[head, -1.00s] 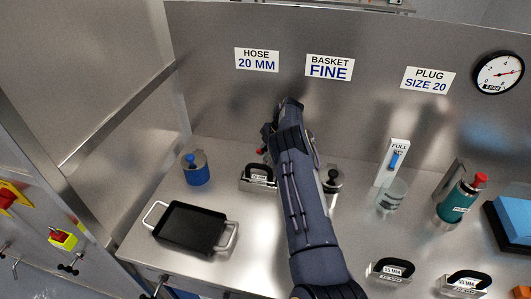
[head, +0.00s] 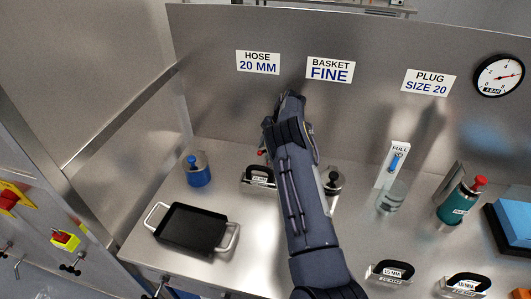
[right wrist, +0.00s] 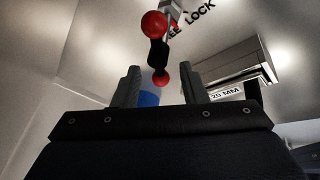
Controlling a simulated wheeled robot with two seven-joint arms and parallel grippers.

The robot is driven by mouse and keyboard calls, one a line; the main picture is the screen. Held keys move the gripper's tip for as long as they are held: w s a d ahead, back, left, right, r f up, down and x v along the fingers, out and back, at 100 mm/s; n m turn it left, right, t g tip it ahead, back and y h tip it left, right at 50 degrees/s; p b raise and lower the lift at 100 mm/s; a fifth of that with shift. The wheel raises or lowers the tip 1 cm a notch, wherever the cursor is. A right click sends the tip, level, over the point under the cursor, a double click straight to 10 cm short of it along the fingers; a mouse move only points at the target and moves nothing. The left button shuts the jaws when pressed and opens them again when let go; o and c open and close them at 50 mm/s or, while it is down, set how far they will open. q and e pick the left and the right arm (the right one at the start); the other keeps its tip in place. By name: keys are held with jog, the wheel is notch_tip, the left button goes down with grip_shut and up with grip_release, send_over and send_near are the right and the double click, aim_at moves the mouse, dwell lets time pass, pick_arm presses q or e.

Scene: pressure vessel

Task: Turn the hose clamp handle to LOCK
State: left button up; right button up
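My right gripper (head: 291,97) reaches in over the back of the steel bench in the head view. In the right wrist view its two dark fingers (right wrist: 161,88) stand apart. Between and beyond them is a handle with a black middle (right wrist: 158,52) and a red ball at each end. I cannot tell if a finger touches it. The label beside it reads LOCK (right wrist: 199,13), with another word partly hidden. In the head view only a small red knob (head: 262,152) shows left of my forearm; the rest is hidden. My left gripper is not in view.
A black tray (head: 191,228) stands at the front left and a blue cup (head: 197,172) behind it. A black-handled block (head: 259,176) sits just left of my forearm. A clear jar (head: 391,196) and a green canister (head: 455,205) stand to the right.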

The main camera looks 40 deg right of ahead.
jog(key=s+a+r, duration=0.8)
jog(key=s+r, duration=0.1)
jog(key=s, duration=0.1)
jog(key=shift+a, duration=0.25)
jog(key=shift+o, duration=0.2)
